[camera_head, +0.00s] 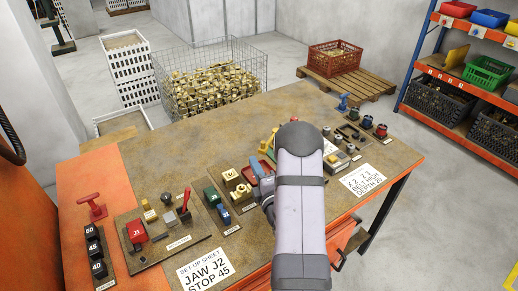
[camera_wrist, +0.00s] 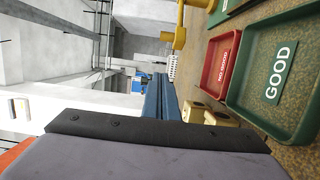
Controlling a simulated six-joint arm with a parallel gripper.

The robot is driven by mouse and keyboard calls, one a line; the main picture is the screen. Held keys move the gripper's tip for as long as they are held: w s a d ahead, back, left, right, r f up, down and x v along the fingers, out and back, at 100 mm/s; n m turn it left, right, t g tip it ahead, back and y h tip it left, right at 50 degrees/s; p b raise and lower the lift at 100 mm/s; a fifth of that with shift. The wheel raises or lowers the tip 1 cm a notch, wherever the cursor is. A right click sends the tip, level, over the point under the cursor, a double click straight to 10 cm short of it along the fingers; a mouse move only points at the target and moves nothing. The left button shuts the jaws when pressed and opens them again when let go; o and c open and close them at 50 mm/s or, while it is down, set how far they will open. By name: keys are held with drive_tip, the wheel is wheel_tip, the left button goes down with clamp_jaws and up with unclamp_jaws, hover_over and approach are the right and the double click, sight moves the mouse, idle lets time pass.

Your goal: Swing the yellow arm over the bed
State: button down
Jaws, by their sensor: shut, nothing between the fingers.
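The yellow arm (camera_head: 268,143) shows only in part in the head view, just left of my arm's upper end. In the wrist view a yellow post with a rounded end (camera_wrist: 180,38) stands at the top, beyond the trays, and seems to be the same part. In the head view my own arm hides much of the gripper and the middle of the bench. I cannot make out the bed clearly.
A green GOOD tray (camera_wrist: 278,75) and a red NO GOOD tray (camera_wrist: 221,70) lie to the right in the wrist view. The bench (camera_head: 150,180) carries a board with a red block (camera_head: 136,231), and gauge blocks (camera_head: 97,251) at left. A wire bin (camera_head: 213,85) stands behind.

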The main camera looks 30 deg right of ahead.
sight(260, 150)
drive_tip(key=w+d+p, duration=0.5)
drive_tip(key=shift+w+d, duration=0.1)
drive_tip(key=shift+w, duration=0.2)
drive_tip(key=shift+s+d, duration=0.15)
idle(0.5)
